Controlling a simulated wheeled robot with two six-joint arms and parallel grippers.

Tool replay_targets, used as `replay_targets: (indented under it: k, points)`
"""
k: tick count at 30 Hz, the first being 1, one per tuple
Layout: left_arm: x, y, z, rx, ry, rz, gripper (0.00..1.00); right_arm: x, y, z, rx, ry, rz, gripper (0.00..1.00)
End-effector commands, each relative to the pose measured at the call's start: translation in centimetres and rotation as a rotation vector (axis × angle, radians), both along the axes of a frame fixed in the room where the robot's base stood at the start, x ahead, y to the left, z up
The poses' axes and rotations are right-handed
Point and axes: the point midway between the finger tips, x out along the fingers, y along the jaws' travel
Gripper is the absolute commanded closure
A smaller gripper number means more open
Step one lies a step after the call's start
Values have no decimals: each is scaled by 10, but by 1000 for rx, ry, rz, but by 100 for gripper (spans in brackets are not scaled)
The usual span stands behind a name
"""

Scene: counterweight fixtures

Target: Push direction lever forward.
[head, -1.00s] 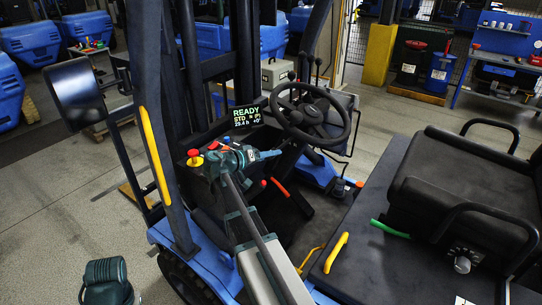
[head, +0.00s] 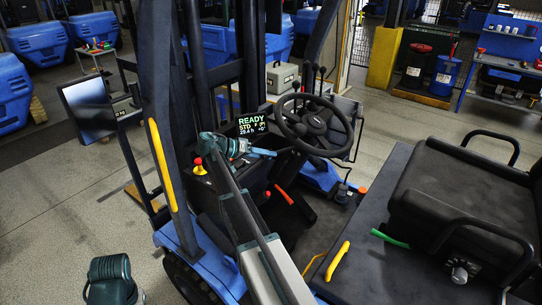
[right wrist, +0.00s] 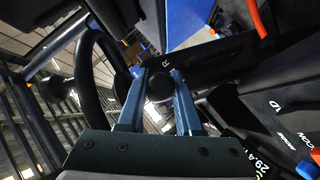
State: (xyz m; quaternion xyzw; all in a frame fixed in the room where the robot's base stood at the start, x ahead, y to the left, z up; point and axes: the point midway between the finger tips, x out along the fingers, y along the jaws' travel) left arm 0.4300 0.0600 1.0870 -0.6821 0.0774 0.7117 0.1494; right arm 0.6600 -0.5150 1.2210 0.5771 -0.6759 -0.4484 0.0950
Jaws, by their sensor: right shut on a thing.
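The direction lever shows as a dark round knob (right wrist: 159,88) between the fingers in the right wrist view, with a white letter R close by. In the head view it is hidden at the left of the steering wheel (head: 314,121), by the fingertips. My right gripper (head: 268,153) reaches across the cab below the lit display (head: 252,123). Its two blue-grey fingers (right wrist: 160,95) are shut on the lever knob, one on each side.
The dark steering wheel rim is close to the right gripper. A red knob (head: 198,161) stands by my right forearm. Orange-red levers (head: 284,195) stand below the wheel.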

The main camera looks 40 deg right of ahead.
Motion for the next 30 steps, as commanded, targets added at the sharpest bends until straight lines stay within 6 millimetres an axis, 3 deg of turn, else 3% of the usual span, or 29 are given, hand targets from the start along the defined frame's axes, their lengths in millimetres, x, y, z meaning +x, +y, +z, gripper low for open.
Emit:
replay_targets:
  k: [10,11,16,30]
  points:
    - [0,0,2,0,0,1,100,3,0,1,4,2,-16,100]
    - [0,0,2,0,0,1,100,3,0,1,3,2,-17,64]
    - [0,0,2,0,0,0,100,3,0,1,4,2,-16,35]
    - [0,0,7,0,0,1,100,6,8,6,5,3,-13,35]
